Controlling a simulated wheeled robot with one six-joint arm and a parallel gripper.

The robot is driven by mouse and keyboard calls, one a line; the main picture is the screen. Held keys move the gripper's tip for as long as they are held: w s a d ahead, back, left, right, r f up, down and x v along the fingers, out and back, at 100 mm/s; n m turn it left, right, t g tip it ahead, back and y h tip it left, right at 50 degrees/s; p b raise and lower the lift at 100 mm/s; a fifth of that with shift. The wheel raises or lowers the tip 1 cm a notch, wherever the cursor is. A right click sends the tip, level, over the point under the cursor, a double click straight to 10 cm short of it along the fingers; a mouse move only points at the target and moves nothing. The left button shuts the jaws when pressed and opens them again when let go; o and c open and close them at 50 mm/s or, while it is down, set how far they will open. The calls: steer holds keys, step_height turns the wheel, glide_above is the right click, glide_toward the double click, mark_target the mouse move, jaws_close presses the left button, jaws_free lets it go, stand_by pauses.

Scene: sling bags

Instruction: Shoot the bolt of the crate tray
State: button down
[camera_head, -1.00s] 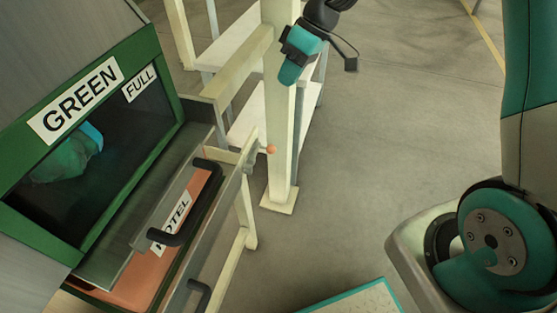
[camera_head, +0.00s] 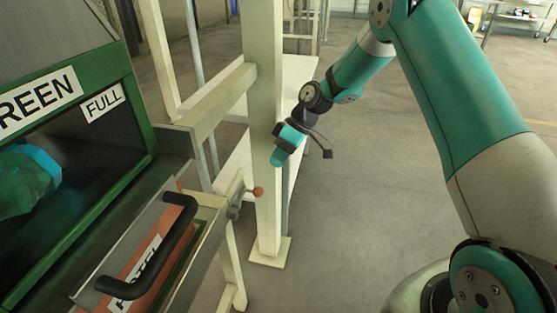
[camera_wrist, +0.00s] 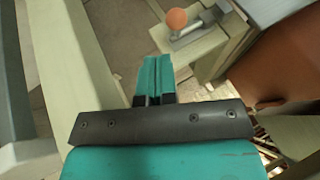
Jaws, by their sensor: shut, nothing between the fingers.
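The bolt (camera_head: 236,196) is a grey metal fitting with an orange ball knob (camera_head: 258,192), on the cream frame at the corner of the crate tray. The tray (camera_head: 205,246) holds an orange crate labelled HOTEL, partly behind a black handle (camera_head: 160,250). My gripper (camera_head: 276,160) is shut and empty, above and slightly right of the knob in the head view, apart from it. In the wrist view the closed teal fingertips (camera_wrist: 156,62) are below and left of the knob (camera_wrist: 177,19); the bolt (camera_wrist: 202,26) lies to its right.
A cream post (camera_head: 263,120) stands right behind the bolt, close to my gripper. A green-framed bay (camera_head: 140,100) labelled GREEN and FULL holds a teal bag (camera_head: 28,185). White shelves (camera_head: 240,165) lie behind the post. Open floor (camera_head: 365,215) is to the right.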

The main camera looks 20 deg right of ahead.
mark_target(260, 192)
steer(key=b+x, duration=0.1)
steer(key=x, duration=0.6)
steer(key=shift+s+a+r, duration=0.1)
steer(key=shift+s+a, duration=0.85)
steer(key=shift+s, duration=0.15)
steer(key=shift+s+a+p, duration=0.1)
steer(key=shift+s+p, duration=0.25)
